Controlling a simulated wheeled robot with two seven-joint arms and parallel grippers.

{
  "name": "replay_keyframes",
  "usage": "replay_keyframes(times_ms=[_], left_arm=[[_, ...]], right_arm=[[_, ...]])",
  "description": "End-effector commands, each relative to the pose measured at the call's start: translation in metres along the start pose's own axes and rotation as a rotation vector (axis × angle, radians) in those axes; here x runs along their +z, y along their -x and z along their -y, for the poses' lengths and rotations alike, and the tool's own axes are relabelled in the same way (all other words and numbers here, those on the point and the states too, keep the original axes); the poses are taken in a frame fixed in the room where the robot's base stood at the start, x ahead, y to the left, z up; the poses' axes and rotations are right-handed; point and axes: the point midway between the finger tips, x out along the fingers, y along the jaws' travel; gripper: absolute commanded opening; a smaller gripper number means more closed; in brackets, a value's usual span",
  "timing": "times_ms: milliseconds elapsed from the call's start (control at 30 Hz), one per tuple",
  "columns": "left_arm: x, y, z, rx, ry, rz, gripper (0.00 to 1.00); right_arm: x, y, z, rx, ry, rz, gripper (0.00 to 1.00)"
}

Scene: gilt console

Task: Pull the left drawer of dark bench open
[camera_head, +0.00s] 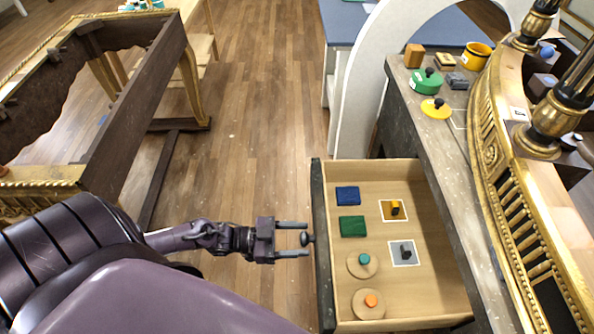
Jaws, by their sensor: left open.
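The dark bench (430,110) runs along the right side, with a worn grey top. One of its drawers (420,300) is pulled well out towards the left, with a pale wooden inside and a dark front. A small dark knob (307,239) sits on the drawer front. My left gripper (298,239) is open, its two fingers pointing right on either side of the knob; I cannot tell if they touch it. My right gripper is not in view.
The drawer holds a blue block (347,196), a green block (352,227), two round wooden discs with knobs, and small yellow and grey pieces. A gilt console frame (130,110) stands at the left. Wooden floor (250,110) lies clear between.

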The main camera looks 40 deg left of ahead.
Motion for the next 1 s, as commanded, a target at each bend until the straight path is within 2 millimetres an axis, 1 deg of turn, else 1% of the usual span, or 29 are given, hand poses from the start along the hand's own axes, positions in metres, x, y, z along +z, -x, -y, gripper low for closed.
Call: replay_keyframes(times_ms=[67, 167, 400, 500, 600, 733, 1000], left_arm=[[0.000, 0.002, 0.000, 0.000, 0.000, 0.001, 0.58], [0.002, 0.011, 0.000, 0.000, 0.001, 0.003, 0.58], [0.002, 0.052, -0.001, 0.000, 0.002, 0.004, 0.58], [0.002, 0.066, 0.000, 0.000, 0.001, 0.003, 0.58], [0.001, 0.075, 0.000, 0.000, 0.001, 0.001, 0.58], [0.000, 0.079, 0.000, 0.000, 0.001, 0.000, 0.58], [0.000, 0.078, 0.000, 0.000, 0.000, 0.000, 0.58]], right_arm=[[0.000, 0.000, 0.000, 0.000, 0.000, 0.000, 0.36], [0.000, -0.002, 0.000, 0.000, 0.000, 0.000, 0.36], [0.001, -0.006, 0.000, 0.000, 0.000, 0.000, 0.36], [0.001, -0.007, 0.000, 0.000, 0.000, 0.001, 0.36], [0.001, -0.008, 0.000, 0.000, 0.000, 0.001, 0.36], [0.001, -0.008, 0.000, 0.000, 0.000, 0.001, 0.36], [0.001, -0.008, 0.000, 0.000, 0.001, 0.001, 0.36]])
